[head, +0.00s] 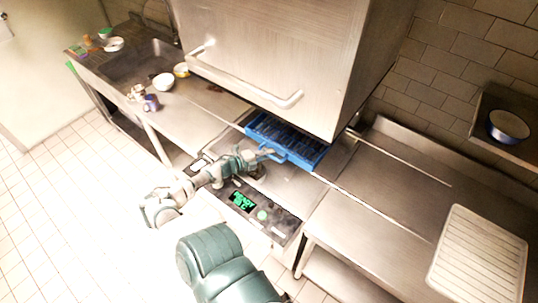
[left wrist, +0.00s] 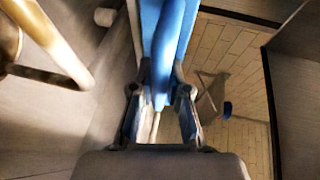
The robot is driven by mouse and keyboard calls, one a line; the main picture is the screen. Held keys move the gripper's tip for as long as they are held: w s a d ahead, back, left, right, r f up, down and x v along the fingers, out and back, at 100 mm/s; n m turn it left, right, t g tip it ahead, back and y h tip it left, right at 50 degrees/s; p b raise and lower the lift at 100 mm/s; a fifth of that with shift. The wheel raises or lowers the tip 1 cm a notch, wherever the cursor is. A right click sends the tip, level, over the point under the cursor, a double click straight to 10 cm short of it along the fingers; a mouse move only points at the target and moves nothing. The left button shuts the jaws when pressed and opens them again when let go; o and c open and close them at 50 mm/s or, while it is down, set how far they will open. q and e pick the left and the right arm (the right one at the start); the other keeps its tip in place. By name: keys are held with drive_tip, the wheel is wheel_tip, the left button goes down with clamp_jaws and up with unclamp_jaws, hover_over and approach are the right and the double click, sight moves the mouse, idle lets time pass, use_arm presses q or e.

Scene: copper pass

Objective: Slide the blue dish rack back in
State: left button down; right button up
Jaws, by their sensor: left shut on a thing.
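The blue dish rack (head: 290,140) sits under the raised steel hood (head: 280,60) of the dishwasher. Its front edge sticks out toward me and its back is hidden by the hood. My left gripper (head: 266,155) is at the rack's front edge. In the left wrist view, my left gripper (left wrist: 161,105) is shut on the blue rim of the rack (left wrist: 165,45), which runs between its two fingers. My right gripper is not in view.
A sink counter (head: 170,105) with bowls and a mug (head: 151,103) lies to the left. A bare steel counter (head: 385,205) is on the right, with a white ribbed board (head: 478,255) at its end. The hood handle (head: 240,80) hangs above the rack. A control panel (head: 250,205) is below it.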

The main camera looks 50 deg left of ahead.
use_arm(q)
drive_tip(key=c, duration=1.1)
unclamp_jaws()
drive_tip(key=shift+s+d+f, duration=0.15)
drive_tip(key=shift+s+f, duration=0.05)
drive_tip(key=shift+f, duration=0.2)
drive_tip(key=shift+c, duration=0.2)
drive_tip(key=shift+r, duration=0.15)
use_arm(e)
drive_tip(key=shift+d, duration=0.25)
use_arm(q)
drive_tip(key=shift+r, duration=0.1)
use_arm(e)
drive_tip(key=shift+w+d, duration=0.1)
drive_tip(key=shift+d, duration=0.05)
use_arm(q)
drive_tip(key=v, duration=1.2)
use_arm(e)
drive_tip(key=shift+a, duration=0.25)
use_arm(q)
drive_tip(key=shift+f, duration=0.25)
